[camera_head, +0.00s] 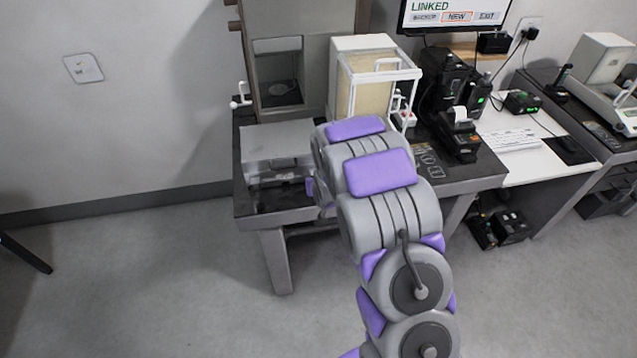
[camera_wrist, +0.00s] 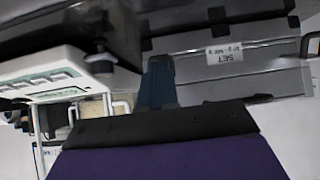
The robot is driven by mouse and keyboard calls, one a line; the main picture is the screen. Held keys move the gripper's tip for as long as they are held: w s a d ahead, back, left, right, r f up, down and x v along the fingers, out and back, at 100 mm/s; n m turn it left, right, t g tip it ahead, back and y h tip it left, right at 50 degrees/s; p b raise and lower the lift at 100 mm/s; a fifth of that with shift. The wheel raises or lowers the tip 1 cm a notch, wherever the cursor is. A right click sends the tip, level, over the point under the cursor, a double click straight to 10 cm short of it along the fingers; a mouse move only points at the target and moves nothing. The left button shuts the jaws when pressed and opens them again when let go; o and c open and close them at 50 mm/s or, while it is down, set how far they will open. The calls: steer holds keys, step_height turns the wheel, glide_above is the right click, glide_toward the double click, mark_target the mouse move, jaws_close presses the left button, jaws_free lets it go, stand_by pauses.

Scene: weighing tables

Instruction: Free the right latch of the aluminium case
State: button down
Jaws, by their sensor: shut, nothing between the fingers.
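The grey aluminium case (camera_head: 280,140) lies shut-looking on the left part of the dark weighing table. In the wrist view its front face (camera_wrist: 235,65) is upside down, with a white label (camera_wrist: 224,54) reading SET. My gripper (camera_wrist: 155,122) shows there as a purple body with a black front edge, shut and empty, close in front of the case. In the head view my arm hides the gripper and the case's right end. I cannot make out the right latch or its state.
A balance with a glass draft shield (camera_head: 363,80) stands right of the case, close to my arm. A black printer (camera_head: 458,135) and a monitor (camera_head: 455,16) are farther right. A second table with another balance (camera_head: 605,75) is at far right. The floor in front is clear.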

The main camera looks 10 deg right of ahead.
steer(key=shift+w+r, duration=0.35)
steer(key=shift+w, duration=0.25)
steer(key=shift+r, duration=0.1)
